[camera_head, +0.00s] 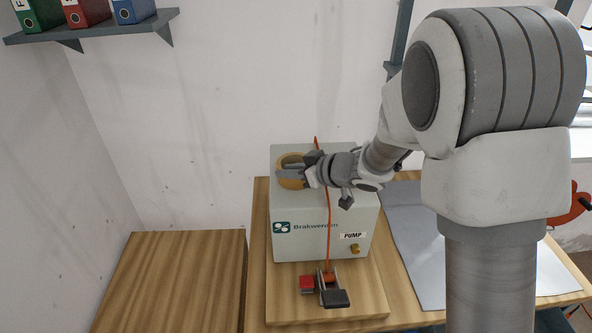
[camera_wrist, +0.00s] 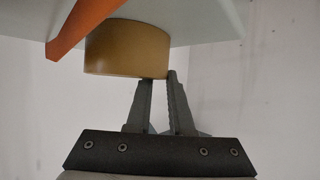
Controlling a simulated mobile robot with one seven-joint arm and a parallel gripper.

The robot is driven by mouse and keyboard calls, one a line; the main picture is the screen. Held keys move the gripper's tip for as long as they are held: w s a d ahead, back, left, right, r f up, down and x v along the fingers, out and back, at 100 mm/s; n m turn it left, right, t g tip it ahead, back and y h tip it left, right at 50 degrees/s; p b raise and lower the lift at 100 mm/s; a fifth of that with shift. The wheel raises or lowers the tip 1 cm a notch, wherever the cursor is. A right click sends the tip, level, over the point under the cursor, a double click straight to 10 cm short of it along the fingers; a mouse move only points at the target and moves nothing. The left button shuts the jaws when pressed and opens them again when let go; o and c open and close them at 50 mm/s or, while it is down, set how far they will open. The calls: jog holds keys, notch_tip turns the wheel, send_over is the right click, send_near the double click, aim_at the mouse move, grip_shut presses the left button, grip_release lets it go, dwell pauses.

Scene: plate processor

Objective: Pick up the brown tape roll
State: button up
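The brown tape roll (camera_head: 291,184) lies on top of the pale pump box (camera_head: 310,215) in the head view. My gripper (camera_head: 284,173) is at the roll, its fingers reaching over it from the right. In the wrist view the roll (camera_wrist: 126,48) is seen from the side against the box surface. My gripper's fingertips (camera_wrist: 158,77) are at the roll's right edge, a narrow gap between them. One tip is hidden behind the roll and the other is beside its outer edge. I cannot tell whether they press on its wall.
An orange cable (camera_head: 328,225) hangs down the box front to a red and black clamp device (camera_head: 325,288). The box stands on a wooden board (camera_head: 285,310). A grey sheet (camera_head: 420,250) lies to the right. A shelf with binders (camera_head: 90,28) is at upper left.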

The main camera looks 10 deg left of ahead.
grip_shut()
jog(key=shift+r, duration=0.1)
